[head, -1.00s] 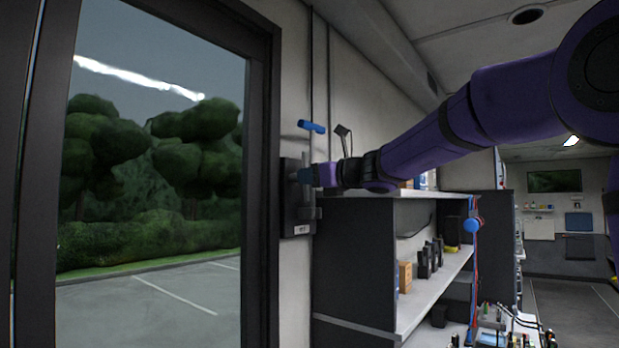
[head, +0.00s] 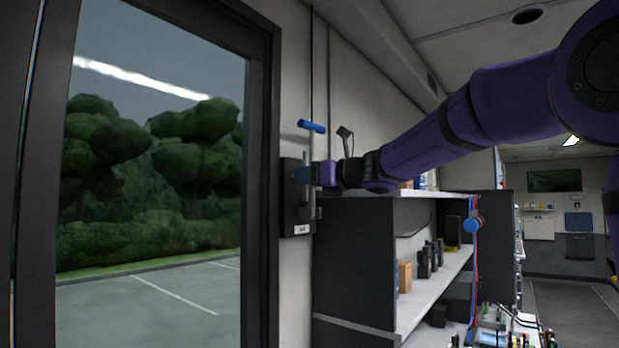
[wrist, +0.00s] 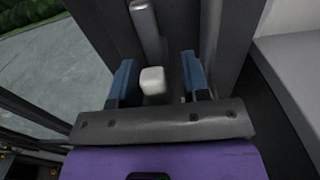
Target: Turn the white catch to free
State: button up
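The white catch (wrist: 152,82) is a small pale block, seen in the wrist view between my gripper's two blue fingers. My gripper (wrist: 157,62) is open around it. The catch lies close to the left finger, with a clear gap to the right finger. In the head view my gripper (head: 305,174) is at the dark wall plate (head: 290,215) beside the door frame. There the catch is hidden or too small to tell.
A vertical grey rod with a blue handle (head: 311,127) rises beside the plate. Grey bars (wrist: 146,28) run near my fingers in the wrist view. A glazed door (head: 150,240) is on the left, and a shelf unit (head: 355,250) stands below my arm.

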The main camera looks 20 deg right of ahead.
jog(key=v, duration=1)
jog(key=shift+s+d, duration=0.2)
jog(key=shift+s, duration=0.15)
jog(key=s+a+f+n+g+h, duration=0.35)
jog(key=s+f+n+g, duration=0.25)
jog(key=s+f+n, duration=0.8)
jog(key=s+d+f+n+g+h, duration=0.1)
jog(key=s+d+f+n+h, duration=0.1)
jog(key=s+f+n, duration=0.4)
jog(key=s+d+f+n+g+h, duration=0.2)
jog(key=s+d+f+n+h, duration=0.1)
jog(key=s+f+n+h, duration=0.2)
jog(key=s+f+n, duration=0.2)
jog(key=s+n, duration=0.2)
jog(key=s, duration=0.1)
jog(key=shift+s+d, duration=0.15)
jog(key=shift+s, duration=0.1)
